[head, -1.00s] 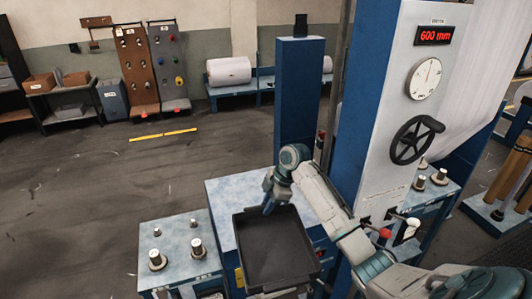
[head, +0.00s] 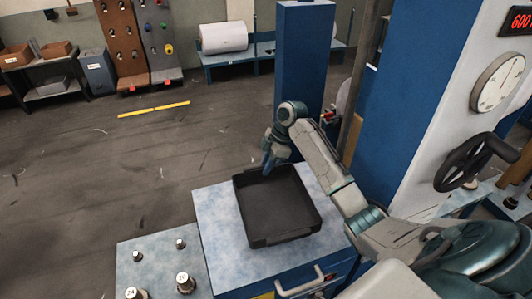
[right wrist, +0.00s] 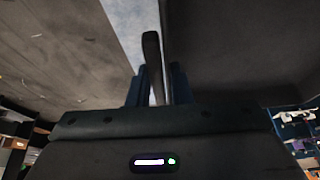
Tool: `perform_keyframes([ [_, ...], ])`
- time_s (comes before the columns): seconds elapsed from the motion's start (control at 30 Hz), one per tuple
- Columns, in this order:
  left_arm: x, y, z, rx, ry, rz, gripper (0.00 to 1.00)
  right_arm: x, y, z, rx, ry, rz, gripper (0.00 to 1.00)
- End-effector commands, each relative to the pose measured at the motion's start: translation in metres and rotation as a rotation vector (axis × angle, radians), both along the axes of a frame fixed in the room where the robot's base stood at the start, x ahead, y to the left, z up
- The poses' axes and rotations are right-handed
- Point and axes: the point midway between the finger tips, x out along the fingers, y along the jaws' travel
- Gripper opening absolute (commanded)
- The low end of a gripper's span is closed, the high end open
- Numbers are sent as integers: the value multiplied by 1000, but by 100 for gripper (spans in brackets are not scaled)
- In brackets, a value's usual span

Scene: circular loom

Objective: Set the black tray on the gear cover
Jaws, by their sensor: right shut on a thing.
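The black tray (head: 278,206) is a shallow, empty square tray in the middle of the head view. It appears over the pale blue speckled top of the gear cover (head: 218,232), a blue box. The tray looks roughly level; I cannot tell whether its underside touches the cover. My right gripper (head: 268,166) is shut on the tray's far rim. The right wrist view shows the tray's dark wall (right wrist: 151,62) between the fingers (right wrist: 153,88). The tray hides much of the cover's top. My left gripper is out of view.
A lower bench with metal weights (head: 186,283) stands left of the cover. A blue post (head: 303,75) rises behind it, and the machine panel with a black handwheel (head: 470,162) stands at the right. A metal handle (head: 300,284) projects at the cover's front.

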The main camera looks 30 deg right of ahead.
Motion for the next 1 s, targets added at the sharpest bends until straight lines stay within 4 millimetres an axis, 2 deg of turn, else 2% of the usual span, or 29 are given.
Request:
perform_keyframes([
  [0.27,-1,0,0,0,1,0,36,0,0,-2,2,3,0,0],
  [0.7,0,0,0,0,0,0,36,0,1,-34,2,4,1,0],
  [1.0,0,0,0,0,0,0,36,0,0,-40,1,1,-1,0],
])
